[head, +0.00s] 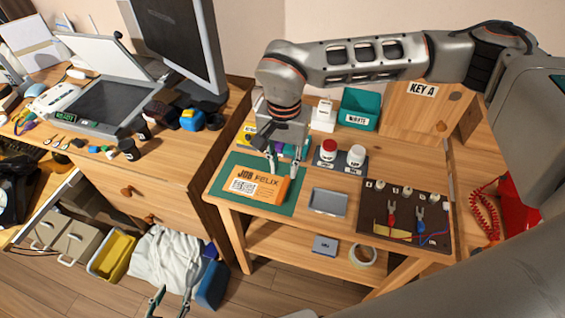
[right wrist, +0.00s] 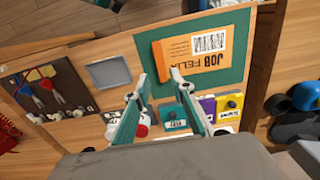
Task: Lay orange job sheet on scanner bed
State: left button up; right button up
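The orange job sheet (head: 262,188), printed JOB FELIX, lies on a green mat (head: 228,167) on the wooden table. It also shows in the right wrist view (right wrist: 186,52). My right gripper (head: 283,174) is open and empty, fingers pointing down over the mat by the sheet's edge; in the right wrist view its fingertips (right wrist: 159,76) are spread beside that edge. Whether one touches the sheet, I cannot tell. The scanner (head: 96,120) stands on the left desk, its lid (head: 98,50) raised and its dark bed (head: 108,90) bare. My left gripper (head: 171,298) is open and empty, low at the bottom edge.
A monitor (head: 180,40) stands behind the scanner, with dark cups (head: 129,149) in front. A grey tray (head: 328,201), a tool board (head: 380,228), a teal bin (head: 359,110) and red- and white-lidded jars (head: 356,155) surround the mat.

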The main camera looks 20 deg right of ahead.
aim_at(284, 188)
notch_tip(284, 188, down, 5)
jog(key=b, duration=0.2)
jog(key=shift+s+b, duration=0.1)
jog(key=shift+b, duration=0.25)
jog(key=shift+f, duration=0.9)
jog(key=shift+f+b, duration=0.45)
jog(key=shift+f, duration=0.3)
grip_shut()
